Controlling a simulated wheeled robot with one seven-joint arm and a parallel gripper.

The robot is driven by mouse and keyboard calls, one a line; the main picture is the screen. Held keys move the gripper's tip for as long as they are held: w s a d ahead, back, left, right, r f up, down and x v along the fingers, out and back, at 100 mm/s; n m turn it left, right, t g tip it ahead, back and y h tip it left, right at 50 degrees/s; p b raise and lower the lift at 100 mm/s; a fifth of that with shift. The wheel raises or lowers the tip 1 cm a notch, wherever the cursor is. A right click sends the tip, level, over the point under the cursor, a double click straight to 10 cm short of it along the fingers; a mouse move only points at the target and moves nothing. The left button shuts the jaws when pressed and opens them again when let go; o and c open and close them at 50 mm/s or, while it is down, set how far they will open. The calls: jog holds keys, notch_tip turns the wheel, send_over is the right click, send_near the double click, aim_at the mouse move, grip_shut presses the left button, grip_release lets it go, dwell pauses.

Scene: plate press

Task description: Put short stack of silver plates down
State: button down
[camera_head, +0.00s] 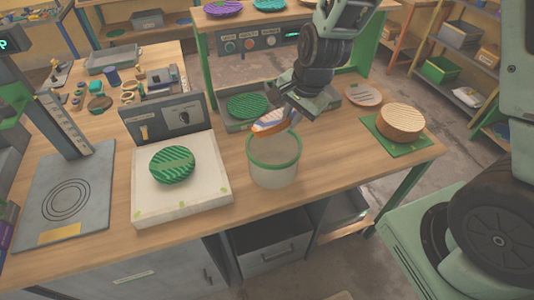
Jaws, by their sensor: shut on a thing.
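My gripper (290,108) is shut on a tilted, disc-like piece with orange and blue-white stripes (269,123), perhaps a short stack of plates. I cannot tell how many plates it holds. It hangs just above the back of a pale bucket with a green rim (274,173). The gripper's fingers are partly hidden by its own body. No stack that is clearly silver shows in this view.
A green ridged disc (172,164) lies on a white block (207,195) at left. Another green disc (248,105) sits behind the bucket. A tan round stack (400,120) stands on a green mat (381,140) at right. Bare wooden table (335,158) lies between bucket and mat.

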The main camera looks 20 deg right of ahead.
jog(key=shift+w+f, duration=0.2)
notch_tip(320, 180, down, 10)
jog(key=p, duration=0.2)
jog(key=shift+r, duration=0.2)
jog(key=shift+f+b, duration=0.4)
jog(key=shift+f, duration=0.25)
jog(key=shift+w, duration=0.1)
